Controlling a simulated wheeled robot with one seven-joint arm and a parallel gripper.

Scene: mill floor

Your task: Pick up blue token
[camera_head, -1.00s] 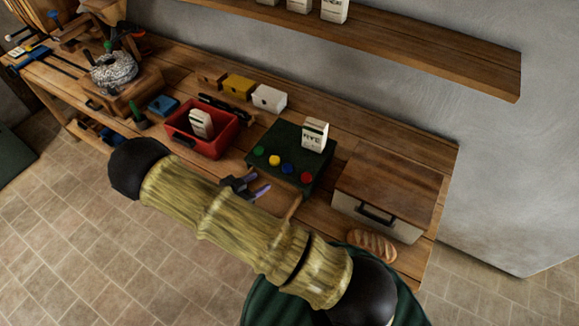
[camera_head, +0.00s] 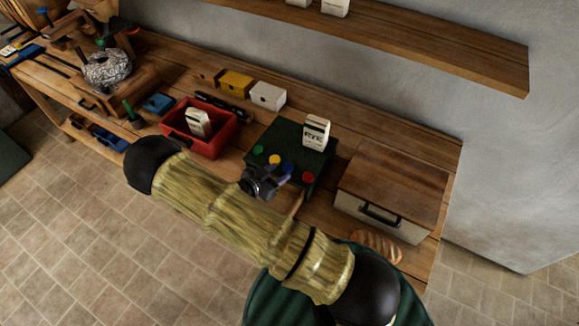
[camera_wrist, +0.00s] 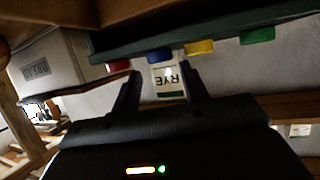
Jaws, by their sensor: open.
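The blue token (camera_head: 288,169) is in a row of coloured tokens along the front edge of the dark green box (camera_head: 270,135) on the bench. In the wrist view, which looks upside down, the blue token (camera_wrist: 159,56) shows between and just beyond my two fingertips. My gripper (camera_head: 284,178) is open and empty, close in front of the blue token in the head view, partly covering it. In the wrist view my gripper (camera_wrist: 160,72) has its fingers apart on either side of the token. I cannot tell whether they touch it.
Yellow (camera_head: 274,159), green (camera_head: 259,150) and red (camera_head: 308,177) tokens sit close beside the blue one. A white RYE packet (camera_head: 316,132) stands on the green box. A red bin (camera_head: 212,148) is left; a wooden drawer box (camera_head: 390,190) and bread (camera_head: 376,246) are right.

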